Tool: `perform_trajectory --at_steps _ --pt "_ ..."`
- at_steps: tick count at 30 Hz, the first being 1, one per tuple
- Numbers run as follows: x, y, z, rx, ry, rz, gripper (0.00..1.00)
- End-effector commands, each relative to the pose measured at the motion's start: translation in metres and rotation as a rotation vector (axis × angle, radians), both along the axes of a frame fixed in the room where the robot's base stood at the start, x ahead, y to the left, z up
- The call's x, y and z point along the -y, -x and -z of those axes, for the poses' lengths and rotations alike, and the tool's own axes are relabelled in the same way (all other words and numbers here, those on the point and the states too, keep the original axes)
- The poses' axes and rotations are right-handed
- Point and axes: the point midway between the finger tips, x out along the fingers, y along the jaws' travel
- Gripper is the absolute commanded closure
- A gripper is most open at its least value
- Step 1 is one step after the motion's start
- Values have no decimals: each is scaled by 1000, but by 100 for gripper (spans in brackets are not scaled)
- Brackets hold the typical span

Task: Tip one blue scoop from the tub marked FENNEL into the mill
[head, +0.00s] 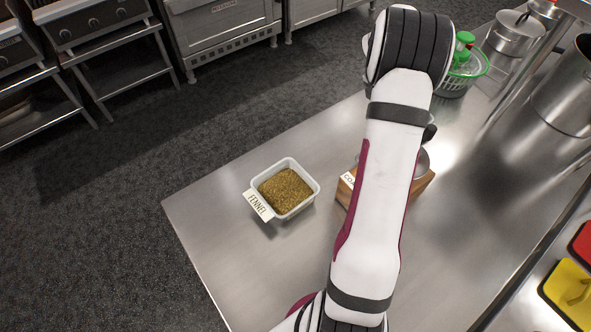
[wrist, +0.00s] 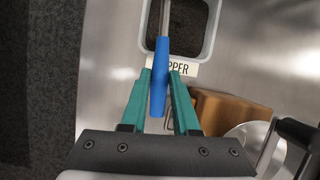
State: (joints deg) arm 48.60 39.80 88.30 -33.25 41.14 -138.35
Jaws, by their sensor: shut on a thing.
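The tub marked FENNEL (head: 314,199), white and filled with greenish-brown seed, stands on the left of the steel table in the head view. My gripper (wrist: 161,73) is shut on the blue handle of a scoop (wrist: 159,80) in the wrist view. The scoop's metal shaft reaches over a different pale tub (wrist: 210,38) with dark contents, whose partly covered label ends in "PPER". The scoop's bowl is out of view. The mill, a wooden box (wrist: 225,107) with a metal bowl and crank, is right of my gripper; the head view shows its wood (head: 421,188) partly behind my arm.
The steel table (head: 235,245) is bare around the FENNEL tub. Its edge drops to dark floor.

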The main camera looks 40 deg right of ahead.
Motion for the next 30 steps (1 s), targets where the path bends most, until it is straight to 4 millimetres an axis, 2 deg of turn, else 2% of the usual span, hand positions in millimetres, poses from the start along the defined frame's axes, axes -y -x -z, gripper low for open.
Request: perform_trajectory --at_steps 5,8,11,14,17,18,20,21,24,27,30 --pt "-6 -3 -2 0 -7 1 100" --pt "-27 -12 -7 -4 -36 5 100" --pt "-66 -26 -16 -8 -91 17 100" --pt "-115 -37 -27 -12 -162 34 100" --pt "-174 -43 -39 -18 -246 51 100" --pt "-199 -44 -44 -19 -284 60 100" --pt "-240 -43 -52 -20 -342 69 100" --pt "-266 -39 -57 -22 -381 76 100" --pt "-325 -27 -68 -24 -469 87 100" --pt "-369 -13 -77 -28 -536 92 100" --pt "-396 -2 -82 -30 -578 94 100"
